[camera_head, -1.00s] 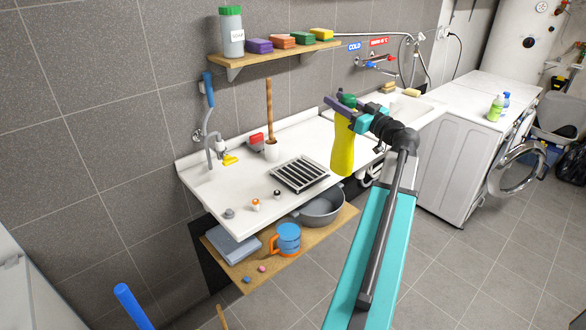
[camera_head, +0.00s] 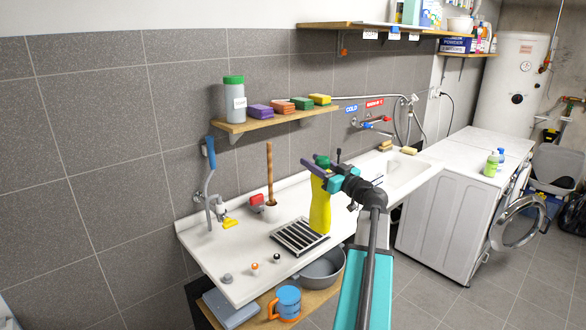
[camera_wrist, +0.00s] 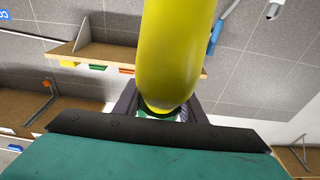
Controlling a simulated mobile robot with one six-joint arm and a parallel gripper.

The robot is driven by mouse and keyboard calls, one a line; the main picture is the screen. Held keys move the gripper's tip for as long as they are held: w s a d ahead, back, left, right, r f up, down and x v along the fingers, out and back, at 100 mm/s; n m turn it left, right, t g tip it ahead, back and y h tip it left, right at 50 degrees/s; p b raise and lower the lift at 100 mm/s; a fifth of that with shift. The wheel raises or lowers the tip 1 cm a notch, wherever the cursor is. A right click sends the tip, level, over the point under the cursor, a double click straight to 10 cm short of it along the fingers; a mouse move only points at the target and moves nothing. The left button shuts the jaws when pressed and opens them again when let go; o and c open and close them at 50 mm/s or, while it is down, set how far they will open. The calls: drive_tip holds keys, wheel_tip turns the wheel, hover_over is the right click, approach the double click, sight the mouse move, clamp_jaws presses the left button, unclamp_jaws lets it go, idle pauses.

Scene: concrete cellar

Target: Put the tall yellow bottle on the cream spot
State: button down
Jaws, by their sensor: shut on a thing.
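The tall yellow bottle (camera_head: 320,206) with a dark green top hangs roughly upright from my gripper (camera_head: 313,171) in the head view. My gripper is shut on it near its top. In the wrist view, the bottle (camera_wrist: 178,50) fills the upper middle, between the fingers of my gripper (camera_wrist: 160,104). Its lower end overlaps the right end of the black drain grate in the head view. I cannot tell how high it is above the white counter (camera_head: 235,262). I cannot make out a cream spot in either view.
A black grate (camera_head: 299,237) is set in the counter, with small knobs (camera_head: 276,258) at the front. A wooden stick (camera_head: 269,172) stands behind. A shelf (camera_head: 275,120) holds sponges and a soap bottle (camera_head: 234,98). The washing machine (camera_head: 440,212) is right.

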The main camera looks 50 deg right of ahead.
sight(318, 185)
drive_tip(key=w+a+p, duration=0.1)
drive_tip(key=w, duration=0.7)
drive_tip(key=shift+a+f+p, duration=0.3)
drive_tip(key=shift+a+p, duration=0.05)
drive_tip(key=shift+f+p, duration=0.6)
drive_tip(key=shift+f, duration=1.15)
drive_tip(key=c, duration=1.2)
unclamp_jaws()
drive_tip(key=shift+f, duration=0.15)
drive_tip(key=shift+o, duration=0.4)
drive_tip(key=s+b, duration=0.1)
drive_tip(key=s, duration=0.3)
drive_tip(key=s+f+b, duration=0.1)
drive_tip(key=s, duration=0.3)
drive_tip(key=s+a+b, duration=0.1)
drive_tip(key=s, duration=0.3)
drive_tip(key=shift+f, duration=0.3)
